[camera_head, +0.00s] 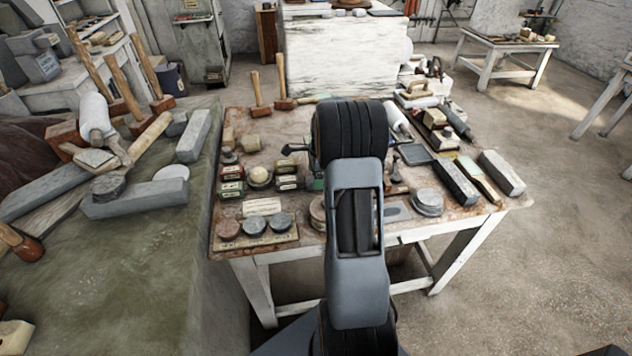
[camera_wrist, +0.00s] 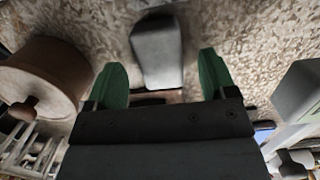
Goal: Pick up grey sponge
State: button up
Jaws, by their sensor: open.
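A grey block with soft edges (camera_wrist: 158,52), which looks like the grey sponge, lies on the mottled tabletop in the wrist view. It sits just beyond and between the two green fingertips of my gripper (camera_wrist: 160,80). The fingers are spread wide, with a gap on either side of the block. In the head view my arm covers the middle of the table, and I cannot make out the sponge there.
The worktable (camera_head: 238,240) is crowded with tins, blocks and tools. A brown round container (camera_wrist: 42,78) stands left of my gripper in the wrist view, and a grey block (camera_wrist: 298,90) lies right. Two mallets (camera_head: 270,88) stand at the table's back.

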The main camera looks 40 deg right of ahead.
jog(key=shift+a+f, duration=0.1)
jog(key=shift+f, duration=0.9)
jog(key=shift+c, duration=0.3)
jog(key=c, duration=0.9)
